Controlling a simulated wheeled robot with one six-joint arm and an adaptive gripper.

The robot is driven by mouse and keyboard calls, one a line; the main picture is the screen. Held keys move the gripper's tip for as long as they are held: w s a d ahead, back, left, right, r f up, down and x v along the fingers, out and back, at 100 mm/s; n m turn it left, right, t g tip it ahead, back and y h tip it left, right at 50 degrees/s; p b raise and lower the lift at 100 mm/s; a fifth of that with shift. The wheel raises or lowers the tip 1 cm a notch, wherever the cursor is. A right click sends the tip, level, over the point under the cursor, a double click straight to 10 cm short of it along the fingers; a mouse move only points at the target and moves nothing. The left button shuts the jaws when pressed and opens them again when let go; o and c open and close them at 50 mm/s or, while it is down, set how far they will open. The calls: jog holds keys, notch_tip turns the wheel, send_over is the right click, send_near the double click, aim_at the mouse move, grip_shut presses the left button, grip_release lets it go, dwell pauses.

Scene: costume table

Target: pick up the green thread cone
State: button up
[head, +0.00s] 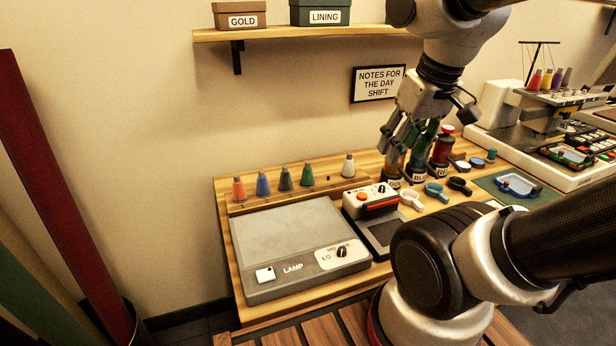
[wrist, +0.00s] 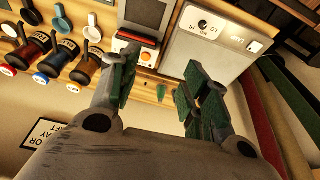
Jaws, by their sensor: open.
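The green thread cone (head: 307,176) stands upright on the wooden rack at the back of the table, between a dark grey-green cone (head: 285,180) and a white cone (head: 348,166). A small green shape, likely this cone, shows between the fingers in the wrist view (wrist: 181,101), nearer the right finger. My gripper (head: 398,148) is open and empty, above and to the right of the cone in the head view, in front of the labelled jars. Its fingers with green pads spread wide in the wrist view (wrist: 161,70).
Orange (head: 238,189) and blue (head: 262,184) cones stand farther left on the rack. A grey lamp box (head: 290,245) lies in front. A small device with an orange knob (head: 370,200) sits right of it. Jars, including a red one (head: 442,150), stand at right below a wall sign.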

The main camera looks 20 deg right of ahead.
jog(key=w+a+f+g, duration=0.2)
jog(key=w+f, duration=0.3)
jog(key=w, duration=0.1)
jog(key=n+t, duration=0.2)
jog(key=t, duration=0.1)
send_over(308, 162)
jog(key=s, duration=0.3)
notch_tip(308, 162, down, 7)
jog(key=shift+n+y, duration=0.3)
jog(key=shift+y, duration=0.1)
jog(key=x, duration=0.7)
jog(key=shift+w+d+f, duration=0.15)
jog(key=shift+w+d, duration=0.1)
jog(key=shift+c, duration=0.2)
jog(key=c, duration=0.9)
